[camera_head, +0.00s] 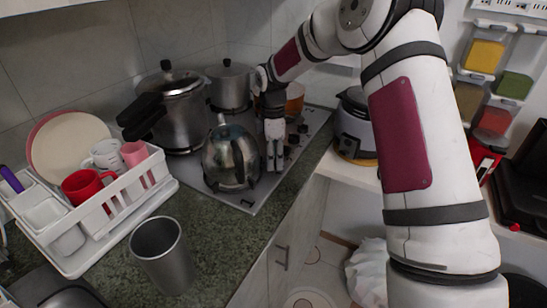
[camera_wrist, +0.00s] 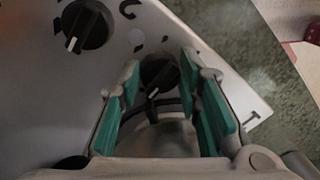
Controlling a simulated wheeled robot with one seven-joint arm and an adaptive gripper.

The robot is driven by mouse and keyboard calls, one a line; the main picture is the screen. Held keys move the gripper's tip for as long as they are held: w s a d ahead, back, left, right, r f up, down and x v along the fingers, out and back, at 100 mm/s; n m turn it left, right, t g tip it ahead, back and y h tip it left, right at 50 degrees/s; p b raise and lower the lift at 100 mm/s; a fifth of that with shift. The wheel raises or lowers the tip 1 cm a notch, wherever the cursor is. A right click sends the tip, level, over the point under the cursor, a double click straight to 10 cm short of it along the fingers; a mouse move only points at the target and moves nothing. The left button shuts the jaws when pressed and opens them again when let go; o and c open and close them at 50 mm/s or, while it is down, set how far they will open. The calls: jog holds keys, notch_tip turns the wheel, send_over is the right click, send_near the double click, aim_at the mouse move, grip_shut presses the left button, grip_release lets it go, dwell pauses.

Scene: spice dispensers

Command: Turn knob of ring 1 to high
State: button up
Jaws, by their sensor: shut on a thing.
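The grey stove top (camera_head: 249,199) stands on the counter with a row of black knobs (camera_head: 293,140) along its right side. My gripper (camera_head: 274,160) points down at the knobs, just right of the steel kettle. In the wrist view my gripper (camera_wrist: 159,78) has its teal-padded fingers on either side of a black knob (camera_wrist: 157,70) near the panel's corner and is shut on it. This knob's white mark points down in that view. A second black knob (camera_wrist: 86,26) sits to its left, untouched. I cannot read which knob belongs to ring 1.
The steel kettle (camera_head: 229,160) stands close left of my gripper. A pressure cooker (camera_head: 179,112) and a pot (camera_head: 229,86) are behind it. A white dish rack (camera_head: 97,237) and a metal cup (camera_head: 161,257) are at left. A rice cooker (camera_head: 354,127) is at right.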

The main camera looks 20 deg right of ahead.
jog(key=shift+m, duration=0.3)
jog(key=m+b, duration=0.1)
jog(key=m, duration=0.3)
jog(key=shift+m, duration=0.3)
jog(key=shift+s+m+y, duration=0.15)
jog(key=shift+m+y, duration=0.15)
jog(key=shift+m, duration=1.9)
jog(key=o, duration=1.1)
jog(key=shift+o, duration=0.2)
